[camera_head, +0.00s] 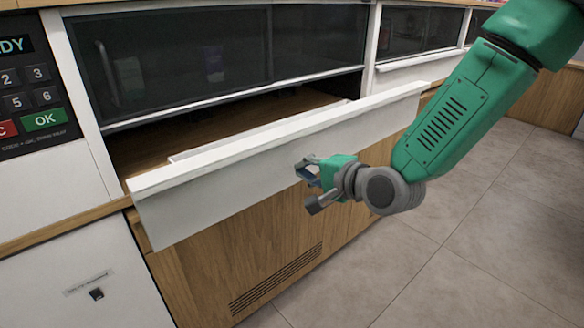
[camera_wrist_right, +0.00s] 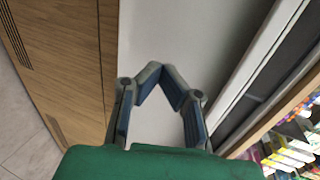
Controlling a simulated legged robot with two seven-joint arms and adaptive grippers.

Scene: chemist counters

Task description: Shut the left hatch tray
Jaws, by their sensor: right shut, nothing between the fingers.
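The hatch tray (camera_head: 240,178) is a white drawer with a long front panel. In the head view it sticks out from the counter below a dark glass window, so it stands open. My right gripper (camera_head: 303,187) is in front of the middle of the panel, its fingers pointing at it. In the right wrist view the gripper (camera_wrist_right: 162,72) is shut with its fingertips together, and the white panel (camera_wrist_right: 150,35) fills the space behind them. I cannot tell whether the fingertips touch the panel. My left gripper is not in view.
A keypad (camera_head: 36,95) with a green OK key is on the white wall at the left. A second hatch (camera_head: 420,60) with a white ledge is further right. The wooden counter front (camera_head: 215,270) has a vent grille. The tiled floor (camera_head: 470,240) at the right is clear.

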